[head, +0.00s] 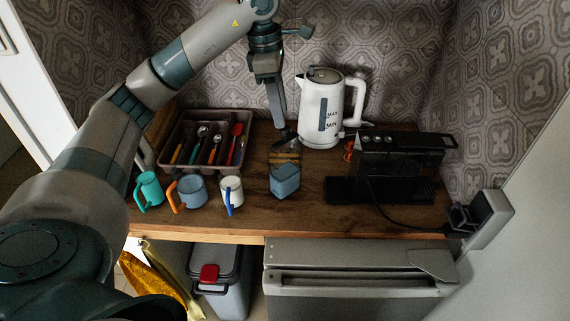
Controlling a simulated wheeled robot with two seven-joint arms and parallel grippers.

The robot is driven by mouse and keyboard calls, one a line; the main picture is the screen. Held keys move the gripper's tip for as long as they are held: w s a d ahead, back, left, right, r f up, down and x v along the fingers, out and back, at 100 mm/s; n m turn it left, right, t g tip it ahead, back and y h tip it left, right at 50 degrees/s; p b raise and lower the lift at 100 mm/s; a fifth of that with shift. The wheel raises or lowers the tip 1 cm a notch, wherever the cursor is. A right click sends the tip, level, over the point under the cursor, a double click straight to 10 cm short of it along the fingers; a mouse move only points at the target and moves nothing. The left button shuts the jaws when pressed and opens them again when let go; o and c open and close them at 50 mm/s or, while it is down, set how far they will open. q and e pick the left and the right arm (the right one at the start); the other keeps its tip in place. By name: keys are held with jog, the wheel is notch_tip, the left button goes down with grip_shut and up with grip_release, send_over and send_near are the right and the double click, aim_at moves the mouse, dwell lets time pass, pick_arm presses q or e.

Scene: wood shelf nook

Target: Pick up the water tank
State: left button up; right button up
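The water tank (285,181) is a small clear container with a blue lower part. It stands on the wooden counter (310,215) in front of the white kettle, left of the black coffee machine (395,160). My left gripper (283,136) points down just above and behind the tank's upper part. Its fingers are seen nearly edge-on, so I cannot tell how far apart they are or whether they touch the tank. My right gripper is not in view.
A white kettle (322,110) stands close behind the tank. A cutlery tray (183,172) and teal (150,187), blue-grey (192,190) and white (231,190) mugs are to the left. A black cable runs along the counter to a wall box (487,215) on the right.

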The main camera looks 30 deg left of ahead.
pick_arm(q)
jog(key=shift+f, duration=0.25)
jog(key=shift+d+f+p, duration=0.2)
jog(key=shift+f+p, duration=0.25)
jog(key=shift+p, duration=0.15)
jog(key=f, duration=0.1)
jog(key=f+p, duration=0.1)
jog(key=shift+d+f+p, duration=0.2)
jog(key=shift+f+p, duration=0.1)
jog(key=shift+w+f, duration=0.15)
jog(key=shift+f, duration=0.55)
grip_shut()
